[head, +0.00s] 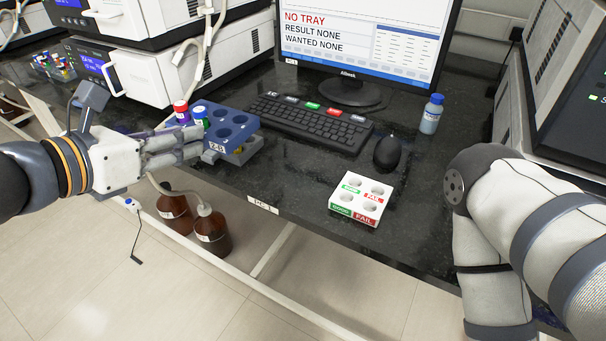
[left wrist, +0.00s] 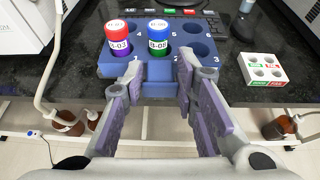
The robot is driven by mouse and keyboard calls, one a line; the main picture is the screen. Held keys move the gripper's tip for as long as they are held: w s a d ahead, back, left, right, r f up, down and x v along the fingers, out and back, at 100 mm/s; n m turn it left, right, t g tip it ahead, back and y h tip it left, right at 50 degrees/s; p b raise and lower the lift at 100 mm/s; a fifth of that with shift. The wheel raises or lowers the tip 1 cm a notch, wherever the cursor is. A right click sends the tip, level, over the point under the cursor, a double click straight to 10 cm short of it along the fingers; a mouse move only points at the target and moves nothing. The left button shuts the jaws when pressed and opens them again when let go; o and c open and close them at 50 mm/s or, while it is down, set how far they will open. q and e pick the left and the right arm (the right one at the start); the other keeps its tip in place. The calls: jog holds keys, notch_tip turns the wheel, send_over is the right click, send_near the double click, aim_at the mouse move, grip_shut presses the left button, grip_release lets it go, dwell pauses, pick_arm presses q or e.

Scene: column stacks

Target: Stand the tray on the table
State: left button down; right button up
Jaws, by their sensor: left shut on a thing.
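The blue tray (head: 232,127), marked 2-B, has rows of round holes and is near the table's front left edge. My left gripper (head: 200,142) is shut on its near side. Two vials stand in the tray: one red-capped (head: 181,110) and one blue-capped (head: 198,114). In the left wrist view the tray (left wrist: 112,70) is beyond the fingers, with the red-capped vial (left wrist: 118,40) and the blue-capped vial (left wrist: 158,38) in its near row. I cannot tell whether its underside touches the table (head: 290,180). My right gripper is out of view.
A keyboard (head: 312,123), mouse (head: 388,152) and blue-capped bottle (head: 431,115) are right of the tray. The monitor (head: 360,40) reads NO TRAY. Brown bottles (head: 212,232) stand below the table. Bare tabletop lies between tray and block.

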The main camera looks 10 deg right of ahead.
pick_arm(q)
jog(key=shift+d+f, duration=0.2)
jog(key=shift+d, duration=0.05)
jog(key=d+f, duration=0.1)
jog(key=d, duration=0.1)
jog(key=w+d+f+b, duration=0.1)
jog(key=d, duration=0.2)
jog(key=w+d+f+b, duration=0.1)
jog(key=d, duration=0.2)
jog(key=shift+w+f, duration=0.25)
jog(key=shift+f, duration=0.1)
jog(key=b, duration=0.1)
send_over(275, 188)
jog(key=f, duration=0.4)
jog(key=shift+s+a+f, duration=0.1)
jog(key=shift+a+f, duration=0.3)
jog(key=f, duration=0.1)
jog(key=d+f+b, duration=0.1)
jog(key=f, duration=0.1)
jog(key=shift+f, duration=0.45)
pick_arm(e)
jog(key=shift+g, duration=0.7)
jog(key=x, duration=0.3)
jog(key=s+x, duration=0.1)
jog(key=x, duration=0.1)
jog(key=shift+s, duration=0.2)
